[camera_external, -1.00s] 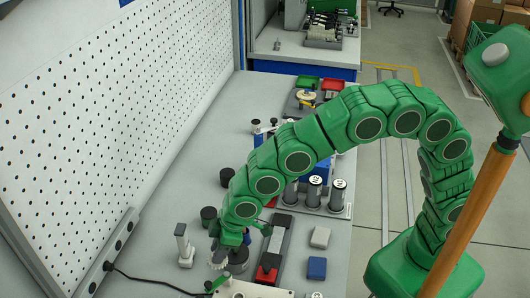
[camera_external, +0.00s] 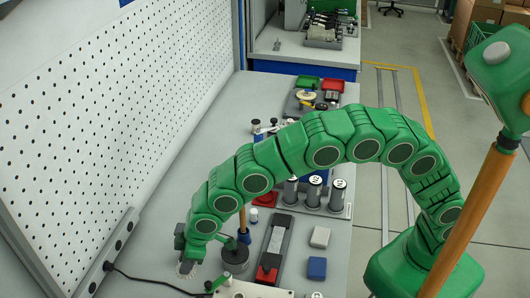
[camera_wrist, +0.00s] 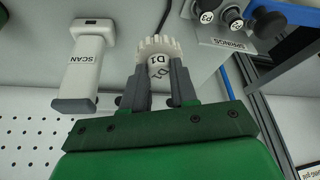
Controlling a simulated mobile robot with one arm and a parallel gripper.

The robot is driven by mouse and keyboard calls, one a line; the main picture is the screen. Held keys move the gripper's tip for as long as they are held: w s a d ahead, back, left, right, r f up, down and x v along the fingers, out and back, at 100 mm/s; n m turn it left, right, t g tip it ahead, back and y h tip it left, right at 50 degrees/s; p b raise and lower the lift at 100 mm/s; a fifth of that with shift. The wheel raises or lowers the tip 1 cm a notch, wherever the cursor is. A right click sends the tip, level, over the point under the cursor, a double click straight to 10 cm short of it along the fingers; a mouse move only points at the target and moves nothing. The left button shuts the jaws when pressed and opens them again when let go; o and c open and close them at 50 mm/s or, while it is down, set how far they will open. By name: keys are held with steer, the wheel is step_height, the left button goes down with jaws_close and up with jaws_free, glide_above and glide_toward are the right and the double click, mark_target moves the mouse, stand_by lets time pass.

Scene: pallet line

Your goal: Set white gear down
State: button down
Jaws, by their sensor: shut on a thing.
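The white gear (camera_wrist: 158,46), with a toothed rim and a label that reads D1, is between the two dark fingers of my gripper (camera_wrist: 158,84) in the wrist view. The fingers are shut on it. In the external view my gripper (camera_external: 186,262) points down low over the left part of the bench, with a bit of the gear (camera_external: 186,269) at its tip. I cannot tell if the gear touches the bench top.
A white and grey scanner marked SCAN (camera_wrist: 82,72) lies beside my gripper in the wrist view. A dark round pot (camera_external: 235,258) stands to the gripper's right. A red and black block (camera_external: 268,268) and a blue block (camera_external: 316,268) are farther right. The pegboard (camera_external: 110,110) rises at left.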

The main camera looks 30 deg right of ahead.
steer(key=shift+w+a+f, duration=0.35)
steer(key=shift+a+f, duration=0.35)
steer(key=shift+f, duration=0.3)
steer(key=shift+w+a+f, duration=0.35)
steer(key=shift+a+f, duration=0.35)
steer(key=shift+f, duration=0.25)
steer(key=shift+w+a+f, duration=0.35)
steer(key=shift+a+f, duration=0.35)
steer(key=shift+f, duration=0.3)
steer(key=shift+a+f, duration=0.1)
steer(key=shift+f, duration=1.45)
steer(key=shift+f, duration=0.15)
steer(key=c, duration=0.9)
jaws_free()
steer(key=shift+r, duration=0.2)
steer(key=v, duration=1.2)
steer(key=shift+f, duration=0.1)
